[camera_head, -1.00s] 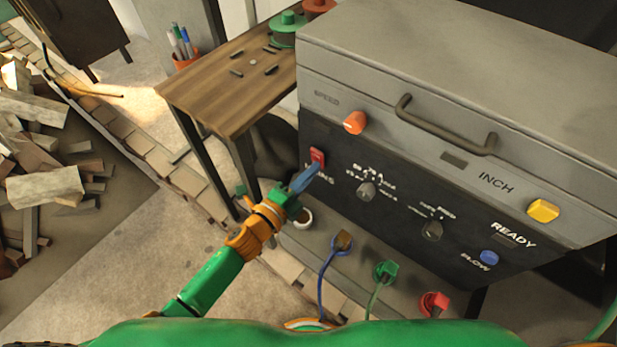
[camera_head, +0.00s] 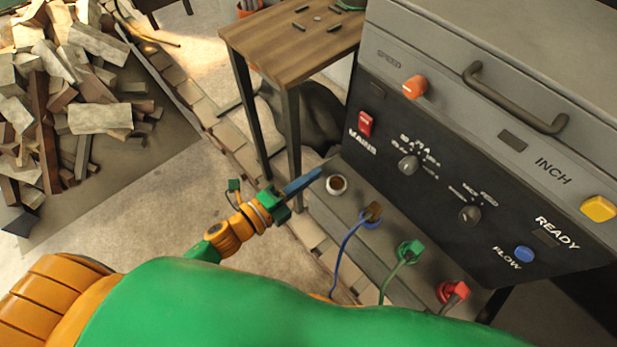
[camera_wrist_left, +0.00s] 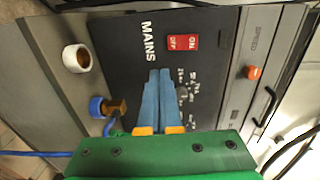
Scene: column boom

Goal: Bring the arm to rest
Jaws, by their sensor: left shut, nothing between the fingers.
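My left gripper (camera_head: 319,172) is shut and empty, its blue fingers together. My right gripper is not in view.
Blue, green and red plugs sit along the machine's lower ledge, including the green plug (camera_head: 410,250). A wooden table (camera_head: 295,42) stands left of the machine. A wood pile (camera_head: 100,118) lies at the far left, with open floor (camera_head: 165,215) between.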

